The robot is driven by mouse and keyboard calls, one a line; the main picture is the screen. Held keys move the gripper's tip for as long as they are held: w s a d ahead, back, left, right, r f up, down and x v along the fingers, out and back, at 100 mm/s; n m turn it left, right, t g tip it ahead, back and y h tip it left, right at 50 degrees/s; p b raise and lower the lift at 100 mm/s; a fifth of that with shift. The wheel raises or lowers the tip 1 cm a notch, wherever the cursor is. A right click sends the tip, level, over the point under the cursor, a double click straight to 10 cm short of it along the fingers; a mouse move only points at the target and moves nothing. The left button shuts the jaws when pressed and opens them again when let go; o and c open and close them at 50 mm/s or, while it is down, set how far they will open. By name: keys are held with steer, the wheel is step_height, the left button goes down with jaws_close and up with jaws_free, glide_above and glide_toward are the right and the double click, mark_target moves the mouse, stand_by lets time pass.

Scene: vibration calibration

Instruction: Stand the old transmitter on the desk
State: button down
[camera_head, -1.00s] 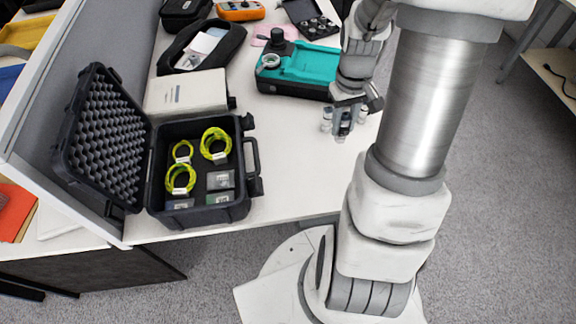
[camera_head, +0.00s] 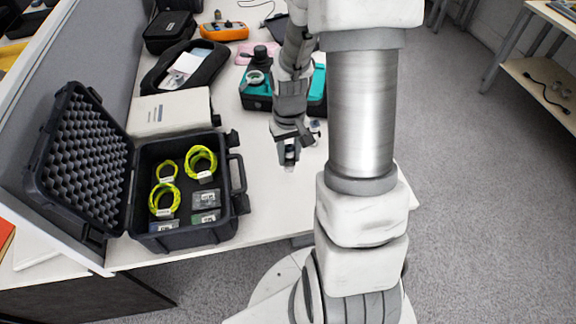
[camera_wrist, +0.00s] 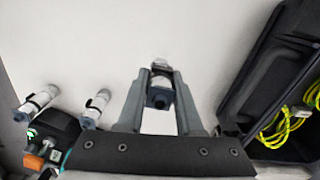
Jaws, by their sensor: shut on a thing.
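My gripper (camera_head: 289,150) is over the white desk (camera_head: 270,205), between the black case and the teal unit. It is shut on a small transmitter (camera_head: 289,165) with a pale end and a dark band. In the wrist view my gripper (camera_wrist: 159,90) has the transmitter (camera_wrist: 159,99) between its fingertips, with the dark block facing the camera. I cannot tell whether its lower end touches the desk. Two similar pale cylinders with dark bands, one at the far left (camera_wrist: 37,102) and one nearer (camera_wrist: 96,108), are on the desk to the left in the wrist view.
An open black foam-lined case (camera_head: 186,238) with yellow cable coils stands left of my gripper. A white box (camera_head: 170,115), a black pouch (camera_head: 213,62) and the teal unit (camera_head: 257,100) lie behind. The desk in front of my gripper is clear.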

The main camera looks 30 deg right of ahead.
mark_target(288, 165)
step_height(288, 165, down, 4)
steer(key=shift+w+a+f+b, duration=0.1)
steer(key=shift+b, duration=0.45)
steer(key=c, duration=0.6)
jaws_free()
steer(key=shift+o, duration=0.2)
